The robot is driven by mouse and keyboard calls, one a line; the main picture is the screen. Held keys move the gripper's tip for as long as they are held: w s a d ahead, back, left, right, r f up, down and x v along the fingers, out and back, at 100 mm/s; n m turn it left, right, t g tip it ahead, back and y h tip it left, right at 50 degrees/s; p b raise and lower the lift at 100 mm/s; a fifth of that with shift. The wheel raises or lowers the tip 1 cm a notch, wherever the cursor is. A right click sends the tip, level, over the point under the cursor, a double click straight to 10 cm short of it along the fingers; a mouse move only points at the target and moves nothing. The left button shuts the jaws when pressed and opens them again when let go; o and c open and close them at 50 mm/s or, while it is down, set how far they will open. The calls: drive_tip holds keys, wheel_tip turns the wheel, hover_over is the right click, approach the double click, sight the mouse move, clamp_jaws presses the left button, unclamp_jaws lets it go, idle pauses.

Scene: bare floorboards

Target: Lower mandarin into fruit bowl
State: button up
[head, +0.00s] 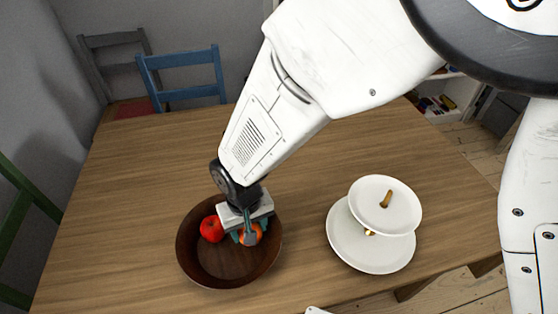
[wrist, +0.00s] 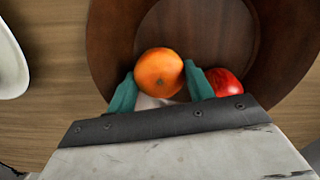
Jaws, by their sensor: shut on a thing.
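The mandarin (wrist: 160,72) is a round orange fruit held between the two teal fingers of my gripper (wrist: 162,90) in the wrist view. In the head view the mandarin (head: 251,236) is partly hidden by a finger of my gripper (head: 247,232). The brown wooden fruit bowl (head: 213,275) is on the table, and my gripper is over its right back part. In the wrist view the bowl (wrist: 112,40) spreads around and beyond the mandarin. I cannot tell whether the mandarin touches the bowl.
A red apple (head: 211,229) lies in the bowl left of the mandarin; it also shows in the wrist view (wrist: 226,82). A white two-tier stand (head: 370,255) with a brown item on top stands right of the bowl. The wooden table (head: 130,190) is clear to the left.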

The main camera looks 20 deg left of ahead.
drive_tip(key=shift+f, duration=0.7)
idle(0.4)
drive_tip(key=o, duration=1.1)
